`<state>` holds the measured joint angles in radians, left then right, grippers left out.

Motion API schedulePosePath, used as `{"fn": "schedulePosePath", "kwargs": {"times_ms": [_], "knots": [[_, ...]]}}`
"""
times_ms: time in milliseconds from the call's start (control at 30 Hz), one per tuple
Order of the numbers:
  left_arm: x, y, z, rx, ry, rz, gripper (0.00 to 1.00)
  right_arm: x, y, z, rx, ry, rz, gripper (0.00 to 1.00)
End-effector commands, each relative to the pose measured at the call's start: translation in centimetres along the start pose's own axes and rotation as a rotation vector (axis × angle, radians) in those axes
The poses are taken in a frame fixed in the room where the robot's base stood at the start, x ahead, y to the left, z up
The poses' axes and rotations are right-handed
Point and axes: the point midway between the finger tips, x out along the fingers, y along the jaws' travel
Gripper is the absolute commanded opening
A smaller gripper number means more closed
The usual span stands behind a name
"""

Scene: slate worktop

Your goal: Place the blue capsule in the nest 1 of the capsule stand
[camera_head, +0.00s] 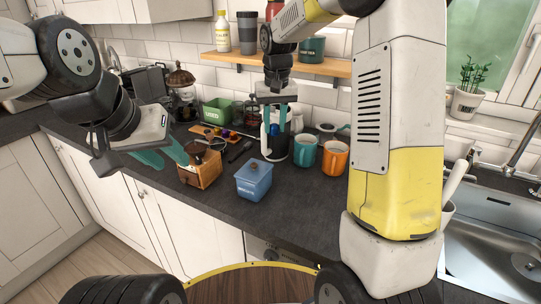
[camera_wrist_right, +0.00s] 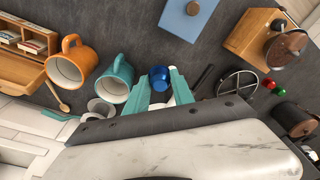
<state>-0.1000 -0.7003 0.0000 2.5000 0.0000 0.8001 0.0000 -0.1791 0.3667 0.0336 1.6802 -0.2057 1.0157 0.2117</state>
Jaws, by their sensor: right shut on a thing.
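The blue capsule (camera_wrist_right: 159,76) is between the teal fingers of my right gripper (camera_wrist_right: 161,88) in the right wrist view. In the head view my right gripper (camera_head: 275,121) points down, shut on the capsule (camera_head: 274,130), in front of a white container. A low wooden strip (camera_head: 213,133) with small coloured pieces lies to its left, probably the capsule stand; its nests are too small to tell apart. In the wrist view, red (camera_wrist_right: 268,83) and green pieces show at the right. My left gripper (camera_head: 162,155) is open and empty left of the wooden grinder.
The wooden grinder (camera_head: 200,171) and a lidded blue box (camera_head: 254,182) stand in front. A teal mug (camera_head: 305,151) and an orange mug (camera_head: 335,158) stand to the right. A green bin (camera_head: 217,112) is behind the strip. Worktop right of the blue box is clear.

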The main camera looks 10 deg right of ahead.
Motion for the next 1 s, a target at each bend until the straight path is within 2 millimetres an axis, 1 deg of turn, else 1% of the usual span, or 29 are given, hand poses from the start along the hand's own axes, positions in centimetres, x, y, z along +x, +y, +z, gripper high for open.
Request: {"fn": "schedulePosePath", "kwargs": {"times_ms": [33, 100, 200, 300, 400, 567, 700, 800, 900, 1000], "knots": [[0.0, 0.0, 0.0, 0.000, 0.000, 0.000, 0.36, 1.6, 0.0, 0.3, 0.000, -0.008, 0.001, 0.00], [0.0, 0.0, 0.0, 0.000, 0.000, 0.000, 0.36, 3.5, 0.1, 0.6, 0.000, -0.007, 0.001, 0.00], [0.0, 0.0, 0.0, 0.000, 0.000, 0.000, 0.36, 6.1, 0.1, 0.9, 0.000, -0.006, 0.001, 0.00], [0.0, 0.0, 0.0, 0.000, 0.000, 0.000, 0.36, 8.2, 0.1, 1.1, 0.000, -0.005, 0.001, 0.00], [0.0, 0.0, 0.0, 0.000, 0.000, 0.000, 0.36, 9.6, 0.1, 1.2, 0.000, -0.004, 0.001, 0.00], [0.0, 0.0, 0.0, 0.000, 0.000, 0.000, 0.36, 10.8, 0.1, 1.3, 0.001, -0.002, 0.001, 0.00], [0.0, 0.0, 0.0, 0.000, 0.000, 0.000, 0.36, 13.0, 0.2, 1.7, 0.001, -0.006, 0.002, 0.00], [0.0, 0.0, 0.0, 0.000, 0.000, 0.000, 0.36, 14.3, 0.2, 1.8, 0.001, -0.004, 0.001, 0.00], [0.0, 0.0, 0.0, 0.000, 0.000, 0.000, 0.36, 14.7, 0.2, 1.8, 0.001, -0.001, 0.000, 0.00], [0.0, 0.0, 0.0, 0.000, 0.000, 0.000, 0.36, 14.7, 0.1, 1.8, 0.001, 0.000, 0.000, 0.00]]}}
